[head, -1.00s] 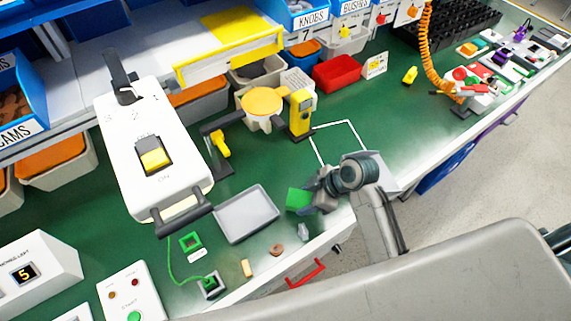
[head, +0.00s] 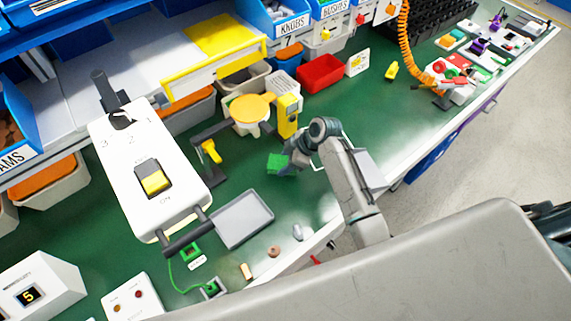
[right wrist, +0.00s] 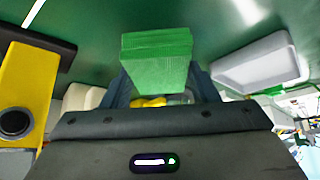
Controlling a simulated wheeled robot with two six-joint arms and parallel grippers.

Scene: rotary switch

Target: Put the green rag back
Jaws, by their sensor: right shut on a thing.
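The green rag (head: 275,163) is a small folded block held off to the left of my right arm in the head view. My right gripper (head: 285,162) is shut on it. In the right wrist view the green rag (right wrist: 157,58) stands out from between the fingers, with its ribbed face showing. The rag is over the green mat, right of the yellow handheld device's base area; its height above the mat is hard to tell. A white outline (head: 346,133) on the mat is partly hidden by my right arm. My left gripper is not in view.
A grey tray (head: 243,220) lies left of the rag, beside the large white switch box (head: 150,170). The yellow device (head: 288,115) and a red bin (head: 321,73) stand behind. Small parts lie near the front edge. Open mat lies to the right.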

